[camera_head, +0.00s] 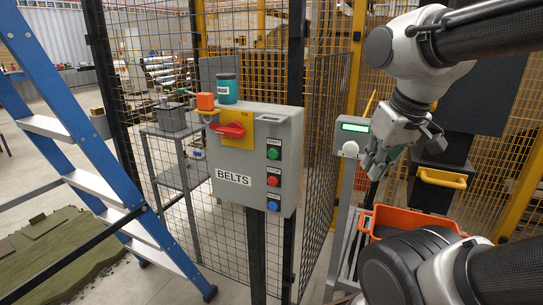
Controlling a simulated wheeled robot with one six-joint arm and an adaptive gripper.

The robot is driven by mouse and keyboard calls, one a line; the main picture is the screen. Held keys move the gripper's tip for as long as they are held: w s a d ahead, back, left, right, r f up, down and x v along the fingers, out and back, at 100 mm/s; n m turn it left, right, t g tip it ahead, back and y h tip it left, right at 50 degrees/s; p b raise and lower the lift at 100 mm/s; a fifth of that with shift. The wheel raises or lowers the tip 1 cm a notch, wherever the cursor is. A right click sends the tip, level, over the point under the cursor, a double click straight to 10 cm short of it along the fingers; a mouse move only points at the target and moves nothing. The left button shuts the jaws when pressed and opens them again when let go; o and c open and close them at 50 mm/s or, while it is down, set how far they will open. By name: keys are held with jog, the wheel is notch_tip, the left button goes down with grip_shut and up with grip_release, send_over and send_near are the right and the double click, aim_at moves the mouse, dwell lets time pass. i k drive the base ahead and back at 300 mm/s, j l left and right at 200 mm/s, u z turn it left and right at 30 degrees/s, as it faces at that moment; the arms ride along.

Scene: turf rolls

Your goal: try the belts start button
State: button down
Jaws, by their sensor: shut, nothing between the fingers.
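A grey control box (239,185) labelled BELTS stands on a dark post in front of the mesh fence. Its green button (273,154), under a small label that looks like START, is at the upper right of its face. Below it are a red button (273,181) and a blue button (273,205). A red rotary handle (229,130) sits on a yellow plate at the upper left. My gripper (373,168) is to the right of the box, apart from it, shut and empty, pointing down and left.
A teal jar (226,88) and an orange block (205,102) are at the box's top left. A blue ladder (75,140) stands at left. A small device with a green display (354,128) and an orange crate (412,217) are near my gripper. Mesh fence (320,190) runs behind the box.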

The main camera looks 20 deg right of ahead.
aim_at(273, 154)
jog(key=k+j+z, duration=0.2)
jog(key=z, duration=0.25)
jog(key=k+j+z, duration=0.2)
jog(key=z, duration=0.2)
jog(key=k+z, duration=0.3)
jog(key=z, duration=0.15)
